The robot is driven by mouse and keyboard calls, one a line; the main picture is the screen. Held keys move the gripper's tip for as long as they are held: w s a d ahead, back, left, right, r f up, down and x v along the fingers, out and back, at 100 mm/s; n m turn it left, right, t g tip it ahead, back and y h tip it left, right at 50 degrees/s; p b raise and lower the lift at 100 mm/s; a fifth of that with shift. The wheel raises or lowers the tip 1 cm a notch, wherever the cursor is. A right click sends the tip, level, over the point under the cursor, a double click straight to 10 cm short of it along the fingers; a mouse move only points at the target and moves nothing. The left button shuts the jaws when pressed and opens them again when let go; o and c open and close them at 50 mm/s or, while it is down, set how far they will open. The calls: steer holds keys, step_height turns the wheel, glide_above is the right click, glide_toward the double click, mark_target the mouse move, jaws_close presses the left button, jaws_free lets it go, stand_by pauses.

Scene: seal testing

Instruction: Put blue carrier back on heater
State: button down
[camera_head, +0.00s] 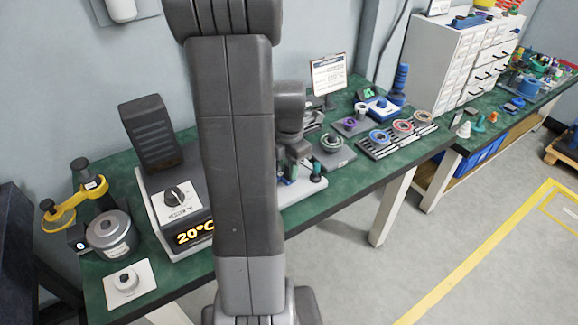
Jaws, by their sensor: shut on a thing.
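The device with a lit "20°C" display, a dial and a raised dark panel (153,130), which looks like the heater, stands on the left part of the green bench. My arm covers its right side. My gripper (299,152) is partly in view beyond my arm, low over the bench and pointing down. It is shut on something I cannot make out. A pale base with dark green upright parts (316,172) is right by it. I cannot clearly pick out the blue carrier; my arm or gripper may hide it.
A grey pot (110,235), a white plate with a knob (127,281) and a yellow-armed stand (70,209) are at the left. White drawers (440,65) stand behind.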

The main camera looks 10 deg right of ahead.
steer(key=shift+f, duration=0.4)
steer(key=c, duration=1.1)
jaws_free()
steer(key=shift+r, duration=0.1)
step_height(320, 180, up, 11)
steer(key=p, duration=0.8)
steer(key=shift+f, duration=0.2)
step_height(320, 180, down, 10)
steer(key=b, duration=0.8)
steer(key=shift+f, duration=0.1)
